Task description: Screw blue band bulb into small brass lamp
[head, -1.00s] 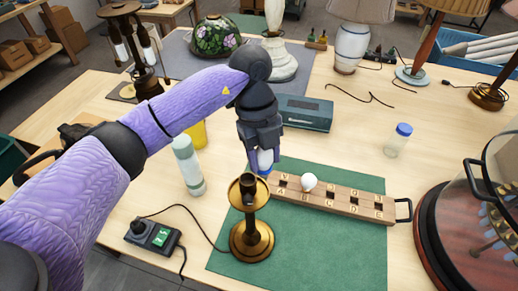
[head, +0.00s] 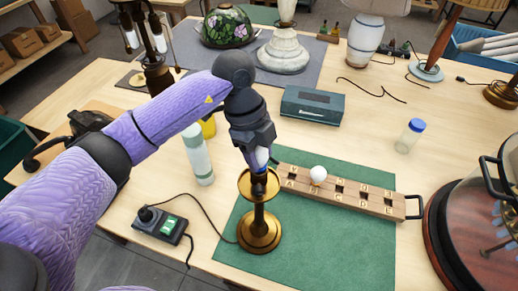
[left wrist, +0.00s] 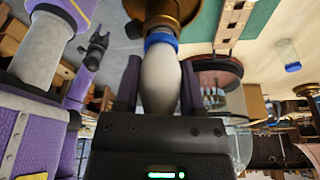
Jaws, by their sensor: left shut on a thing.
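The blue band bulb (left wrist: 160,82) is a white bulb with a blue band round its neck. My left gripper (head: 260,156) is shut on it, with one finger on each side in the left wrist view. In the head view the bulb (head: 262,157) points down, just over the socket of the small brass lamp (head: 259,230). The lamp stands upright on the green mat (head: 315,245). Its brass rim (left wrist: 182,10) shows beyond the band in the left wrist view. The bulb's base is hidden, so contact with the socket is unclear. My right gripper (left wrist: 95,46) is small there, its opening unclear.
A lettered wooden rack (head: 350,196) holding one white bulb (head: 318,174) lies right of the lamp. A switch box (head: 160,225) with a cord and a pale bottle (head: 198,158) stand left. A teal box (head: 312,105) is behind. A glass dome (head: 490,230) stands at right.

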